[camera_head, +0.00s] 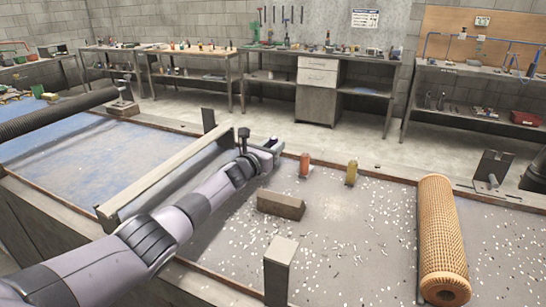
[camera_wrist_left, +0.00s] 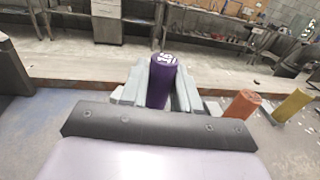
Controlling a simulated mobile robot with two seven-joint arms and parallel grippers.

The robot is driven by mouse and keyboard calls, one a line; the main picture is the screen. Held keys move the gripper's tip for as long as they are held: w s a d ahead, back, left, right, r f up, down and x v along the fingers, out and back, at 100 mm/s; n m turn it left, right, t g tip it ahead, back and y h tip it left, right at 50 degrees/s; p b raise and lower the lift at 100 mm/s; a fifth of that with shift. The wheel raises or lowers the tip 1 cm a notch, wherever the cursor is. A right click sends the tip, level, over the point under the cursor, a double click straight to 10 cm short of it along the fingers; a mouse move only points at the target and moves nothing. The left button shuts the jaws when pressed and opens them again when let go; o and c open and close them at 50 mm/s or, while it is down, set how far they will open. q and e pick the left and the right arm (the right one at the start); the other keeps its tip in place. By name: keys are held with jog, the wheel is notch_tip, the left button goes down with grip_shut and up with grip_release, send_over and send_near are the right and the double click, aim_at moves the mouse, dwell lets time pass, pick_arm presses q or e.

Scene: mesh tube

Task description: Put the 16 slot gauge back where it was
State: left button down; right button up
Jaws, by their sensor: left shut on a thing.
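My left gripper (camera_head: 268,146) reaches over the bench at the end of my outstretched left arm, near the long beam. In the left wrist view its pale fingers (camera_wrist_left: 157,85) are shut on a purple cylinder, the 16 slot gauge (camera_wrist_left: 161,82), with white marking on its top. The gauge stands nearly upright between the fingers; its lower end is hidden by the gripper body. An orange cylinder (camera_head: 305,165) and a yellow cylinder (camera_head: 351,173) stand upright to the right of the gripper; they also show in the wrist view, orange (camera_wrist_left: 241,106) and yellow (camera_wrist_left: 293,105). My right gripper is not in view.
A tan mesh tube (camera_head: 442,240) lies on the right of the bench. A brown block (camera_head: 281,205) and a post (camera_head: 279,268) stand in the middle, among scattered white chips. A long beam (camera_head: 165,178) and a dark ribbed tube (camera_head: 58,113) are on the left.

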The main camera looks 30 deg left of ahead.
pick_arm(q)
jog(key=shift+f, duration=1)
jog(key=shift+f+b, duration=0.15)
jog(key=shift+b, duration=0.25)
jog(key=c, duration=0.8)
grip_release()
